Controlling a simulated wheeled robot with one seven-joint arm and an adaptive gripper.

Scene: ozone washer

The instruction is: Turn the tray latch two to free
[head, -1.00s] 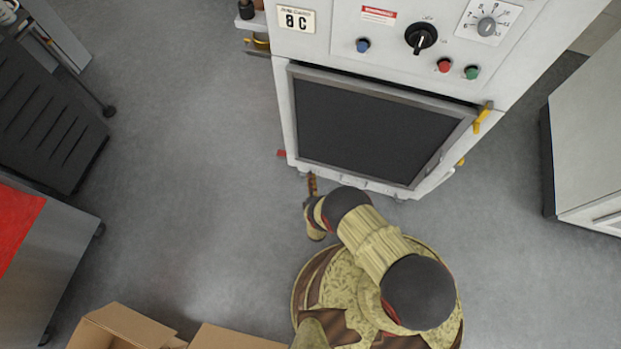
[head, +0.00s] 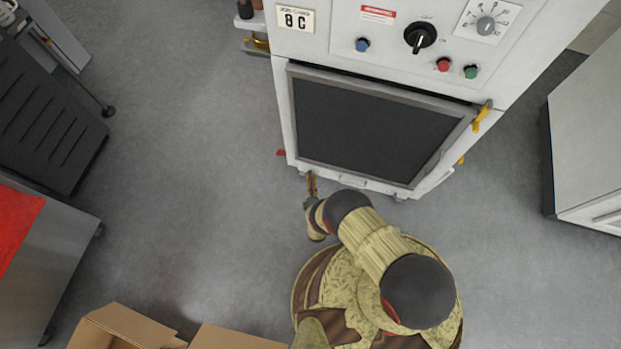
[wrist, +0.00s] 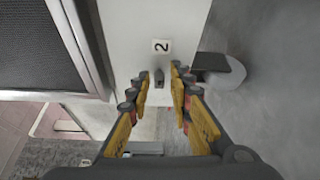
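The small dark grey latch (wrist: 159,78) sits on a white panel (wrist: 135,20) of the machine, just below a label with the number 2 (wrist: 161,46) in the wrist view. My gripper (wrist: 159,72) is open, with one yellow and grey finger on each side of the latch in that view. A gap shows between the latch and each finger; how far the fingertips are from the panel I cannot tell. In the head view my gripper (head: 312,184) is low at the machine's lower left front corner, and the latch cannot be made out there.
The white machine (head: 283,110) has a dark front door panel (head: 370,130) and a yellow handle (head: 482,116) at its right. A small red piece (head: 281,153) sticks out at its lower left. Cardboard boxes (head: 130,325) lie at the bottom; floor (head: 190,150) to the left is clear.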

